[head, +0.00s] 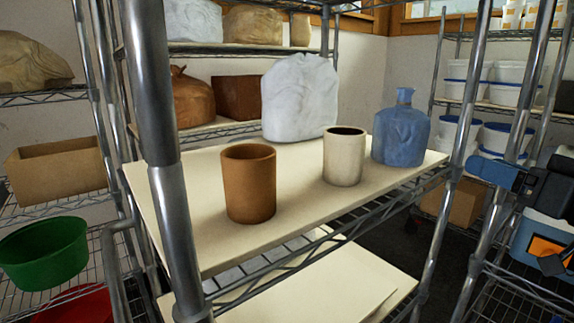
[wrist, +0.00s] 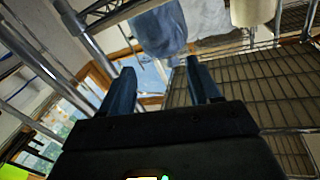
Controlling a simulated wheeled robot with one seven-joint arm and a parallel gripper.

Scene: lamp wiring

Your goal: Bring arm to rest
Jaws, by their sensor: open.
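My gripper (wrist: 163,84) is open and empty in the wrist view, its two blue fingers spread with nothing between them. In the head view my gripper (head: 474,165) shows at the right edge, outside the shelf and to the right of the blue jug (head: 401,134). It appears apart from the jug and the shelf posts, though the exact gap is unclear. The rest of my arm is partly cut off by the frame. The blue jug also shows at the top of the wrist view (wrist: 160,28).
A brown cylinder (head: 249,184), a cream cylinder (head: 343,157) and a white bag (head: 300,98) stand on the shelf board (head: 300,207). A metal post (head: 160,150) stands in front. Another rack with tubs (head: 495,135) is behind my arm. A green bowl (head: 43,252) sits at left.

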